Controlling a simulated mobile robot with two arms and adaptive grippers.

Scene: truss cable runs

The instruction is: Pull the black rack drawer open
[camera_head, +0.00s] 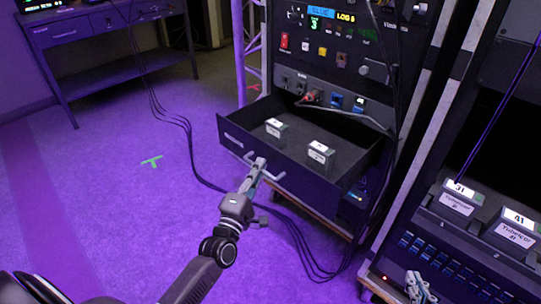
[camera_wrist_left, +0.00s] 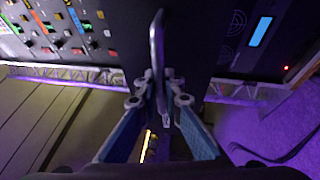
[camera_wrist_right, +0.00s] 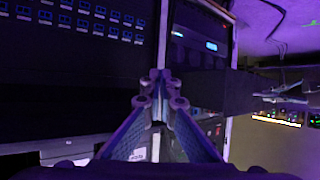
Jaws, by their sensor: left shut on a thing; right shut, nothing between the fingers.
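The black rack drawer (camera_head: 312,183) stands pulled out from the rack, with its inside showing from above. Two small white-labelled boxes (camera_head: 276,128) (camera_head: 320,154) sit in it. My left gripper (camera_head: 257,166) is shut on the silver drawer handle (camera_head: 235,141) at the drawer front. In the left wrist view the handle (camera_wrist_left: 157,45) runs between the fingertips (camera_wrist_left: 160,85), seen nearly edge-on. My right gripper (camera_head: 418,285) is shut and empty at the lower right, in front of the neighbouring rack. Its closed fingers (camera_wrist_right: 160,90) show in the right wrist view.
The rack panel (camera_head: 330,50) above the drawer carries lit displays and buttons. Black cables hang past its right side and lie on the floor by the drawer. A second rack (camera_head: 450,245) with labelled boxes stands at right. A bench (camera_head: 100,30) stands back left; the purple floor (camera_head: 110,190) at left is clear.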

